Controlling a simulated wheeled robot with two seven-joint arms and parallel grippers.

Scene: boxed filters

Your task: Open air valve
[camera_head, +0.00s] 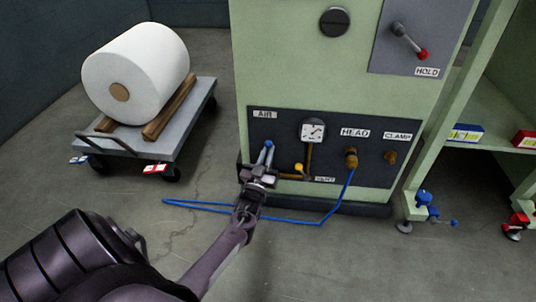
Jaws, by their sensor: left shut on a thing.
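The gripper hides the valve's lower part and body. The lever's upper part sticks up above the gripper, leaning slightly to the right. A round white gauge (313,130) sits right of the lever. My right gripper is not in view.
A yellow-knobbed valve (299,168) sits close right of my gripper. A blue hose (338,205) runs from the HEAD fitting (351,158) onto the floor behind my arm. A cart (190,118) with a white roll (137,70) stands left. A red-knobbed HOLD lever (410,42) is above.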

